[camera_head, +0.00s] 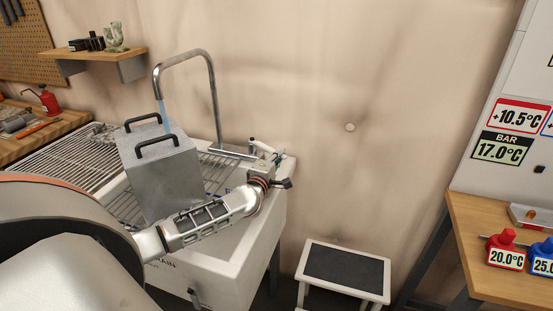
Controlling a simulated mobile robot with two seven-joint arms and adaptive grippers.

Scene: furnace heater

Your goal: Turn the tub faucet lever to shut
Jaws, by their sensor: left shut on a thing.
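The tub faucet (213,100) is a tall bent metal pipe rising from the back of a white tub (268,222). A pale blue stream of water (164,116) falls from its spout toward a grey metal box with black handles (163,168) standing in the tub. The faucet lever (263,147) is at the tub's back right corner, right of the pipe. My left arm reaches across the tub, and my left gripper (273,169) is shut at the lever, partly hiding it. The fingertips are small and their exact hold is hard to see. My right gripper is not in view.
A white step stool with a dark top (344,267) stands on the floor right of the tub. A wooden table (480,265) with red and blue labelled items is at the far right. A wooden shelf (95,60) hangs at upper left.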

